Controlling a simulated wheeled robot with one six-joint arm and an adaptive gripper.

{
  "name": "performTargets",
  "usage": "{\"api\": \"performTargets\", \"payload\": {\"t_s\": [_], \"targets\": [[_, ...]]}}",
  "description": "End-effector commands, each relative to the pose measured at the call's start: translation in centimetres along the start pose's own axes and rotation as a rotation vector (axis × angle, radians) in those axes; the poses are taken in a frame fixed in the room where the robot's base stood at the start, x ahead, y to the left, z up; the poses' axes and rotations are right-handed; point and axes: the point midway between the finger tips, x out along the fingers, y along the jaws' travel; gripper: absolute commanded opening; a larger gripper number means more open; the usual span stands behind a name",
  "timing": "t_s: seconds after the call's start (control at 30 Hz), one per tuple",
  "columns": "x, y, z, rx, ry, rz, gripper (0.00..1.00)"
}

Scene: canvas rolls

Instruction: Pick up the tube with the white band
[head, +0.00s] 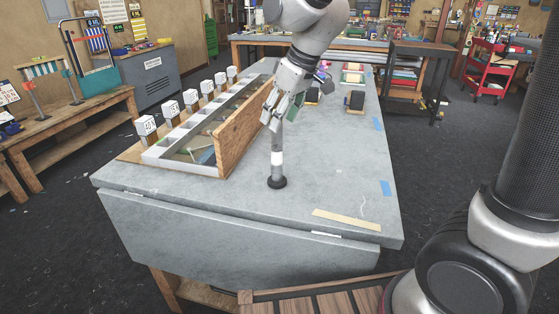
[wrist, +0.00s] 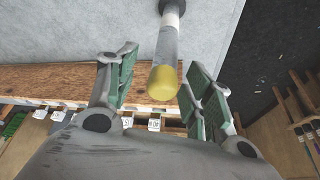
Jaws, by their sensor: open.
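The tube with the white band (head: 277,158) is grey and stands upright on a black round foot near the front of the grey table (head: 330,185). In the wrist view the tube (wrist: 167,48) shows a yellow rounded top end, with its white band and black foot at the upper edge. My gripper (head: 272,108) is at the tube's upper end, which it partly hides in the head view. In the wrist view my gripper (wrist: 161,68) is open, with green-padded fingers on either side of the yellow end. I see no finger touching the tube.
A wooden-sided divided rack (head: 238,128) stands just left of the tube, with several white number blocks (head: 146,125) along its far side. A flat wooden strip (head: 346,219) lies at front right. Dark blocks (head: 355,101) stand farther back. The table's right side is largely clear.

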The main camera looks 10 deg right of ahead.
Motion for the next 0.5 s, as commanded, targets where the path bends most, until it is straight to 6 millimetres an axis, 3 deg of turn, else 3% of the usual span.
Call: {"api": "performTargets", "payload": {"t_s": [0.33,0.5], "targets": [[5.1,-0.4,0.3,0.001,-0.004,0.0,0.51],[6.4,-0.3,0.3,0.002,0.0,0.001,0.51]]}}
